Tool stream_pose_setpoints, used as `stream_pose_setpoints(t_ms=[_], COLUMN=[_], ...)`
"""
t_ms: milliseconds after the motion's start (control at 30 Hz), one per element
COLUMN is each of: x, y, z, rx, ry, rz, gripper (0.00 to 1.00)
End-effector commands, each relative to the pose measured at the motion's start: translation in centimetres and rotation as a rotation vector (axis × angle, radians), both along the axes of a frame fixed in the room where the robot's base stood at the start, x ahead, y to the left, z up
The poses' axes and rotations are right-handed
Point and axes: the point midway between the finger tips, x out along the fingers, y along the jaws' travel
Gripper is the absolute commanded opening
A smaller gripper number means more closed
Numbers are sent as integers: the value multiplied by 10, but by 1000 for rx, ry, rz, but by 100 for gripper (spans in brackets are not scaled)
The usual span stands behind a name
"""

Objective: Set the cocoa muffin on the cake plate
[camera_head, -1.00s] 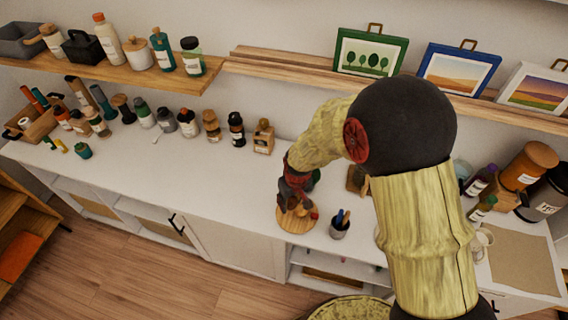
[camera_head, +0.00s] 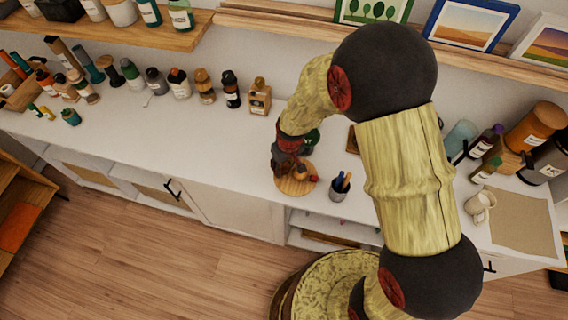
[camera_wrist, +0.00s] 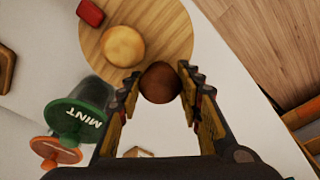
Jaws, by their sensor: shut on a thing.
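The cocoa muffin (camera_wrist: 160,83) is a dark brown ball-like shape between my fingertips in the wrist view. My gripper (camera_wrist: 161,88) is shut on it; in the head view my gripper (camera_head: 287,166) is at the back left part of the round wooden plate (camera_head: 291,189). That plate also shows in the wrist view (camera_wrist: 160,22), with a pale golden bun (camera_wrist: 124,46) and a red block (camera_wrist: 90,12) on it. The muffin overlaps the plate's edge in the wrist view. I cannot tell whether it touches the plate.
A green-capped mint jar (camera_wrist: 78,116) and an orange-lidded jar (camera_wrist: 56,150) stand beside my gripper. A grey pen cup (camera_head: 340,189) is right of the plate. Several bottles line the counter's back left. The counter (camera_head: 200,140) left of the plate is clear.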

Motion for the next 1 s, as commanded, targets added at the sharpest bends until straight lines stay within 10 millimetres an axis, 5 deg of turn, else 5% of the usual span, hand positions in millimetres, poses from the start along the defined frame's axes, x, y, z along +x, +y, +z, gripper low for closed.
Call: stream_pose_setpoints(t_ms=[467,500,867,1000], x=[0,0,0,0], y=[0,0,0,0], z=[-8,-8,-8,-8], rx=[0,0,0,0], ry=[-1,-1,0,0], rz=[0,0,0,0], gripper=[9,36,57,57])
